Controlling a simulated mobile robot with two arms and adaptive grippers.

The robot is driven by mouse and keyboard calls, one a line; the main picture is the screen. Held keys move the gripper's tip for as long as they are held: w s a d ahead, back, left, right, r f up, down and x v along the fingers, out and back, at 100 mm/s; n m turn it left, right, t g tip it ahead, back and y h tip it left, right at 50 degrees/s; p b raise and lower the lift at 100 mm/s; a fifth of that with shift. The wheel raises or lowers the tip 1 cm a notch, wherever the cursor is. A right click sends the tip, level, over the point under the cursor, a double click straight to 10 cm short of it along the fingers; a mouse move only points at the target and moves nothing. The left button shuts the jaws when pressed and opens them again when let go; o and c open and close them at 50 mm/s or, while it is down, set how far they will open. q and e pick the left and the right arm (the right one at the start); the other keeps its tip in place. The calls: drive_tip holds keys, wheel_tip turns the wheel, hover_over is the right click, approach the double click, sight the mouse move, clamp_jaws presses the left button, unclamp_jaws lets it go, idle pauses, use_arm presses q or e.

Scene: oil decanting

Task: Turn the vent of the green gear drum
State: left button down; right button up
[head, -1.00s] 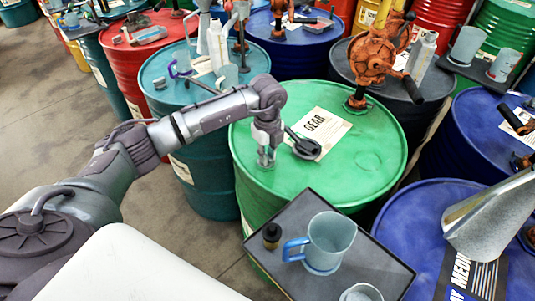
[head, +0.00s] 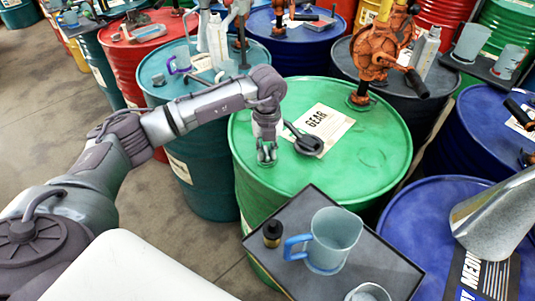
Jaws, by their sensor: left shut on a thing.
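The green gear drum (head: 365,165) stands in the middle of the head view with a white label reading GEAR (head: 325,124) on its lid. My left gripper (head: 267,157) points down at the lid's left edge and is shut on the vent, which is mostly hidden by the fingers. Just right of my gripper a dark round part with a short arm (head: 308,143) shows over the lid, beside the label. My right gripper is not in view.
A dark tray (head: 285,262) in front of the drum holds a blue-handled jug (head: 333,240), a small dark bottle (head: 272,233) and another cup. A blue drum (head: 425,215) with a metal funnel (head: 500,215) is at right. An orange hand pump (head: 372,55) stands behind.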

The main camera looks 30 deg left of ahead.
use_arm(q)
drive_tip(key=m+b, duration=0.2)
drive_tip(key=m, duration=0.1)
drive_tip(key=m+b, duration=0.1)
drive_tip(key=m, duration=0.2)
drive_tip(key=shift+a+f+m+b, duration=0.1)
drive_tip(key=shift+a+m+b, duration=0.1)
drive_tip(key=shift+m+b, duration=0.15)
drive_tip(key=m+b, duration=0.2)
drive_tip(key=m, duration=0.2)
drive_tip(key=shift+a+m, duration=0.1)
drive_tip(key=shift+m, duration=0.25)
drive_tip(key=c, duration=1.1)
unclamp_jaws()
drive_tip(key=shift+r, duration=0.2)
wheel_tip(320, 180, up, 12)
drive_tip(key=shift+f, duration=0.1)
